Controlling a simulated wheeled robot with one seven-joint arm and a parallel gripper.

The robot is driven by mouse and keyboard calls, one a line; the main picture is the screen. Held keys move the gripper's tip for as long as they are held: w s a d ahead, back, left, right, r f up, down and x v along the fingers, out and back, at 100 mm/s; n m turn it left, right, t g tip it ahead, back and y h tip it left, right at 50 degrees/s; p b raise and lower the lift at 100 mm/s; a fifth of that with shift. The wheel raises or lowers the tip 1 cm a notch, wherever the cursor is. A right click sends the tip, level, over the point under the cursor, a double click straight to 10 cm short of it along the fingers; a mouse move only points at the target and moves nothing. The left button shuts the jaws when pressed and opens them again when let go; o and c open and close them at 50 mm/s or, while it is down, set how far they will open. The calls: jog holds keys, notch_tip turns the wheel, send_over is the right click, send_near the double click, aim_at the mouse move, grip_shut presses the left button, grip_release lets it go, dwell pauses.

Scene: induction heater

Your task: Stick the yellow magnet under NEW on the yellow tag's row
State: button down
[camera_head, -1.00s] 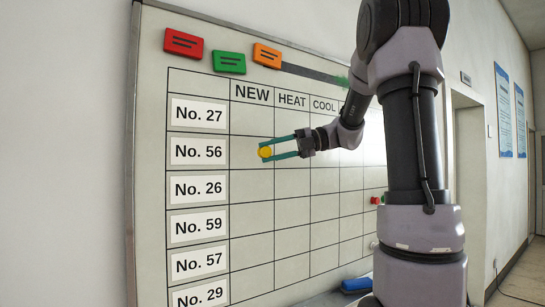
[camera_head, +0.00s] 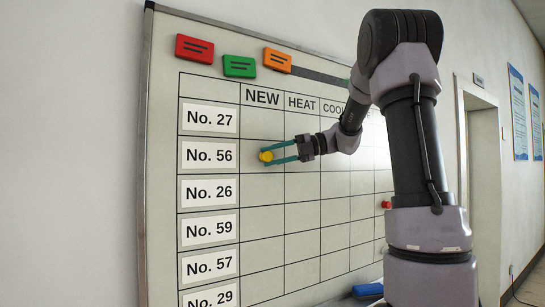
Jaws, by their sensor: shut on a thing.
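A round yellow magnet (camera_head: 266,157) is between the teal fingertips of my gripper (camera_head: 267,156), which is shut on it. In the picture it lies over the cell under NEW (camera_head: 262,97) in the row labelled No. 56 (camera_head: 209,155). I cannot tell whether it touches the board. The whiteboard (camera_head: 262,221) has a black grid with NEW, HEAT and COOL columns; headings further right are hidden by my arm. The row tags I see are white with black numbers, No. 27 (camera_head: 210,119) at the top; none looks yellow. The lowest tag, No. 29, is cut off.
Red (camera_head: 195,49), green (camera_head: 239,66) and orange (camera_head: 277,60) cards sit along the board's top. A red magnet (camera_head: 386,205) is at the right of the grid. A blue object (camera_head: 368,290) lies below the board. The other NEW cells look empty.

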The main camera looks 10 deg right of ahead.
jog(key=shift+w+a, duration=0.1)
jog(key=shift+w, duration=0.1)
jog(key=shift+c, duration=2.1)
grip_release()
jog(key=v, duration=1.1)
jog(key=s+a+f+n+h, duration=0.4)
jog(key=s+n, duration=0.3)
jog(key=s+a+f+n+h, duration=0.35)
jog(key=s+n, duration=0.25)
jog(key=n, duration=0.2)
jog(key=s+d+f+n+t+h, duration=0.1)
jog(key=s+f+n+t+h, duration=0.3)
jog(key=n, duration=1.3)
jog(key=s+f+h, duration=0.1)
jog(key=s+f, duration=0.3)
jog(key=shift+d+n+t+h, duration=0.3)
jog(key=shift+d+h, duration=0.05)
jog(key=shift+d, duration=0.05)
